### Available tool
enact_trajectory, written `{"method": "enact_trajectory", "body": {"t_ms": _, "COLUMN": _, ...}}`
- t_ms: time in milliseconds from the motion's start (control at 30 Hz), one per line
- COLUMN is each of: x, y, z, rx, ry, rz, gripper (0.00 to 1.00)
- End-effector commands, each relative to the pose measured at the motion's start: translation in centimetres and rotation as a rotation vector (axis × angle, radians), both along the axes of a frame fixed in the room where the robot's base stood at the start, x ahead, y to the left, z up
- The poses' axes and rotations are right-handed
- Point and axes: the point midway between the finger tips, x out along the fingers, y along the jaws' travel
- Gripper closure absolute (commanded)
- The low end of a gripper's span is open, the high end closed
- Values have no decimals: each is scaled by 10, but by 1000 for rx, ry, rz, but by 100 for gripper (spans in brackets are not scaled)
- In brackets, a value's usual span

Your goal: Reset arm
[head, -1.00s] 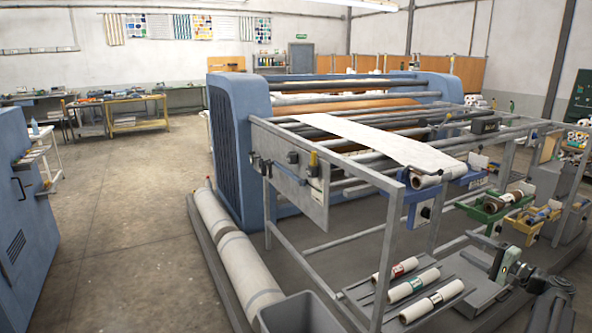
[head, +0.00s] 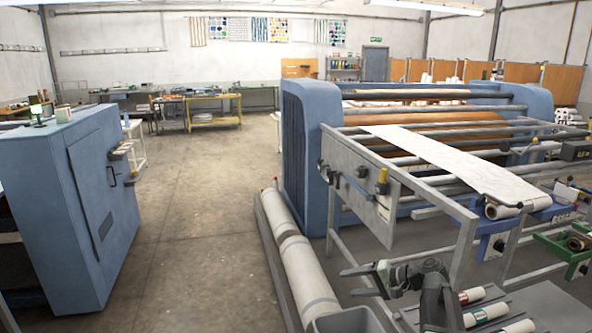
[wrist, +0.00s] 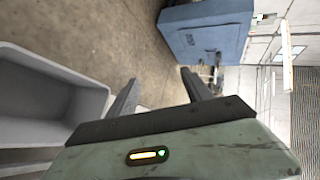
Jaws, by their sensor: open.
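My gripper (head: 352,282) shows at the lower middle of the head view, in front of the calender press (head: 310,140) and its steel frame. Its two fingers point left and are apart, with nothing between them. In the wrist view my gripper (wrist: 160,92) also shows open and empty, with bare concrete floor beyond the fingers. My arm rises from the lower right, beside the rack of small rolls (head: 487,313).
A grey bin (head: 348,320) stands below my gripper; it also shows in the wrist view (wrist: 50,100). A long pale roll (head: 298,268) lies beside the press. A blue cabinet (head: 80,210) stands left. Open floor lies between.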

Motion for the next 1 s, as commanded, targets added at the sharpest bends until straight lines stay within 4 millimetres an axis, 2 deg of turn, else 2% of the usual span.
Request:
{"method": "enact_trajectory", "body": {"t_ms": 33, "x": -18, "y": 40, "z": -6, "rx": -72, "ry": 26, "rz": 72, "gripper": 41}}
{"method": "enact_trajectory", "body": {"t_ms": 100, "x": -45, "y": 80, "z": -26, "rx": -202, "ry": 67, "rz": 167, "gripper": 41}}
{"method": "enact_trajectory", "body": {"t_ms": 167, "x": -72, "y": 107, "z": -43, "rx": -334, "ry": 101, "rz": 250, "gripper": 41}}
{"method": "enact_trajectory", "body": {"t_ms": 200, "x": -92, "y": 117, "z": -55, "rx": -436, "ry": 125, "rz": 301, "gripper": 41}}
{"method": "enact_trajectory", "body": {"t_ms": 233, "x": -105, "y": 118, "z": -64, "rx": -509, "ry": 142, "rz": 331, "gripper": 41}}
{"method": "enact_trajectory", "body": {"t_ms": 267, "x": -116, "y": 116, "z": -71, "rx": -577, "ry": 157, "rz": 353, "gripper": 41}}
{"method": "enact_trajectory", "body": {"t_ms": 333, "x": -136, "y": 98, "z": -85, "rx": -723, "ry": 193, "rz": 383, "gripper": 41}}
{"method": "enact_trajectory", "body": {"t_ms": 400, "x": -149, "y": 69, "z": -95, "rx": -845, "ry": 233, "rz": 383, "gripper": 41}}
{"method": "enact_trajectory", "body": {"t_ms": 500, "x": -161, "y": 37, "z": -100, "rx": -973, "ry": 279, "rz": 380, "gripper": 41}}
{"method": "enact_trajectory", "body": {"t_ms": 600, "x": -164, "y": 22, "z": -101, "rx": -1037, "ry": 304, "rz": 380, "gripper": 41}}
{"method": "enact_trajectory", "body": {"t_ms": 1000, "x": -165, "y": 19, "z": -101, "rx": -1045, "ry": 313, "rz": 381, "gripper": 41}}
